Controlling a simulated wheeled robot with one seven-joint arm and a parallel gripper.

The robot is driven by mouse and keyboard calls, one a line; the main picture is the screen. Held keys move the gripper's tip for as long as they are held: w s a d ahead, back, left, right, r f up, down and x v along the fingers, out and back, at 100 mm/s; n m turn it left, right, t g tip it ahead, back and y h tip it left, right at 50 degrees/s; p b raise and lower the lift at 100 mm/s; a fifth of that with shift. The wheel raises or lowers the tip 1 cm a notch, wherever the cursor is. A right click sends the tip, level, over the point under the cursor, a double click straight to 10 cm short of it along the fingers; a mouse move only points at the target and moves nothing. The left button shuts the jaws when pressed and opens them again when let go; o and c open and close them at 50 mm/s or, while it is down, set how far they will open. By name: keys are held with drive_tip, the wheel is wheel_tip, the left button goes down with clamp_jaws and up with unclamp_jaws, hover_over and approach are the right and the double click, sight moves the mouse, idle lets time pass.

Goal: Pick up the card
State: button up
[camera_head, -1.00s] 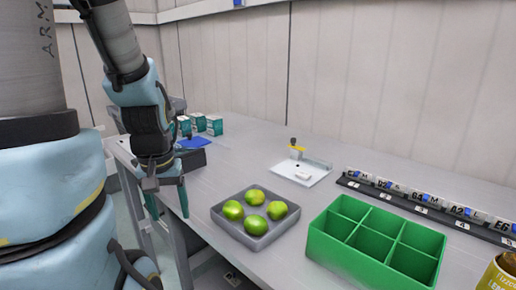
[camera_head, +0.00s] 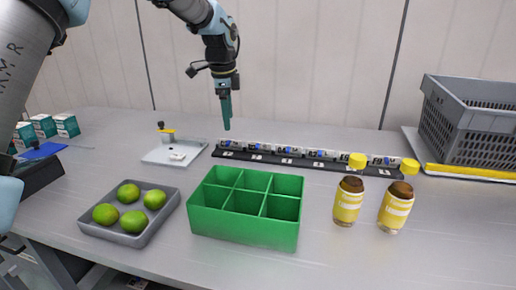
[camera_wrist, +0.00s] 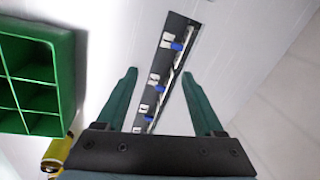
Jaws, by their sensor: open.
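Several small white cards with black letters and blue marks stand in a row in a long black rack (camera_head: 262,158) at the back of the table. One such card (camera_wrist: 155,79) shows between my fingers in the wrist view, and the rack (camera_wrist: 178,32) runs slantwise there. I cannot tell which card the task means. My gripper (camera_head: 226,127) points down above the left part of the rack, apart from it. In the wrist view my gripper (camera_wrist: 159,74) is open and empty, its two green fingers on either side of the rack.
A green six-compartment box (camera_head: 243,228) stands in front of the rack. A grey tray (camera_head: 170,213) of limes is left of it. Two yellow-labelled jars (camera_head: 347,206) stand at right, a grey crate (camera_head: 445,125) beyond. A white plate with a yellow-handled device (camera_head: 160,153) lies left of the rack.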

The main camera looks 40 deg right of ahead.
drive_tip(key=s+d+m, duration=0.2)
drive_tip(key=s+d, duration=0.2)
drive_tip(key=d, duration=0.1)
drive_tip(key=p, duration=0.1)
hover_over(256, 145)
drive_tip(key=a, duration=0.2)
wheel_tip(256, 145, down, 4)
drive_tip(key=shift+m, duration=0.3)
drive_tip(key=f, duration=0.1)
drive_tip(key=d+f+p, duration=0.1)
drive_tip(key=f, duration=0.1)
drive_tip(key=f+p, duration=0.1)
drive_tip(key=shift+d+f, duration=0.35)
drive_tip(key=shift+f, duration=0.6)
clamp_jaws()
